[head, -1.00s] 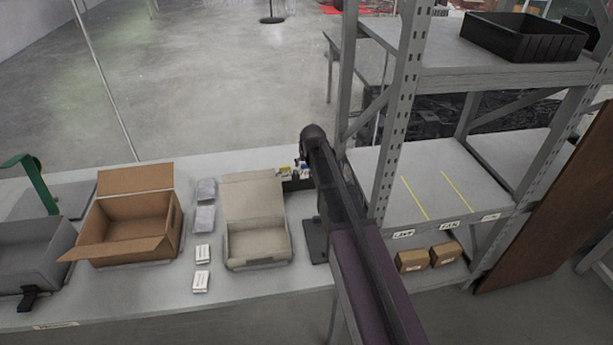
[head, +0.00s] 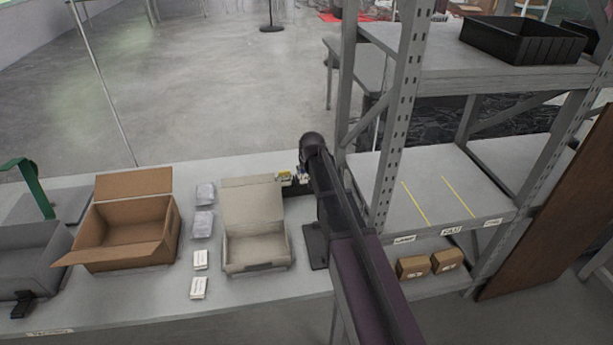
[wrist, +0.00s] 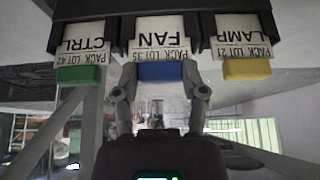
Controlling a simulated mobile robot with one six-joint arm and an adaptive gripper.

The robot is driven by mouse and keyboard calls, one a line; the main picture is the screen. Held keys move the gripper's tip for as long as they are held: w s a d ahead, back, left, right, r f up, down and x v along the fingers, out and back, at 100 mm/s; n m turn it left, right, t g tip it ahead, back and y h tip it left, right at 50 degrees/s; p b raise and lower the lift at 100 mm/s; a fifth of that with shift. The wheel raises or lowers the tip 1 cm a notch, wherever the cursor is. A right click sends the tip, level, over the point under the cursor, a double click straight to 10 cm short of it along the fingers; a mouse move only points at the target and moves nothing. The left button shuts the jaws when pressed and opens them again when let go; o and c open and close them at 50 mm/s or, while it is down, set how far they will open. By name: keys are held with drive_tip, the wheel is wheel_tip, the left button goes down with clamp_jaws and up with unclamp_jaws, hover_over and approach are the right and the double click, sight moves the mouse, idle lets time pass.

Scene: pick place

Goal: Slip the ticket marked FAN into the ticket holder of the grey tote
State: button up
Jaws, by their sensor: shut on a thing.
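The FAN ticket (wrist: 158,42) is a pale card with a blue tab (wrist: 160,73), seen upside down in the wrist view. It stands in a black rack (wrist: 118,30), between a CTRL ticket with a green tab (wrist: 80,73) and a LAMP ticket with a yellow tab (wrist: 247,70). My gripper (wrist: 160,86) is shut on the blue tab, one finger on each side. In the head view my arm hides the gripper and most of the rack. The grey tote (head: 35,255) stands at far left, with a black holder (head: 20,306) on its front.
An open brown carton (head: 128,240), a pale open box (head: 256,248), grey packets (head: 203,222) and small white boxes (head: 199,288) stand on the bench between the tote and my arm. A shelf rack (head: 400,130) with small brown boxes (head: 447,260) rises close on the right.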

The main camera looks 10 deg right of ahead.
drive_tip(key=shift+r, duration=0.1)
drive_tip(key=shift+r+p, duration=2.85)
drive_tip(key=shift+p, duration=0.2)
drive_tip(key=shift+s, duration=0.15)
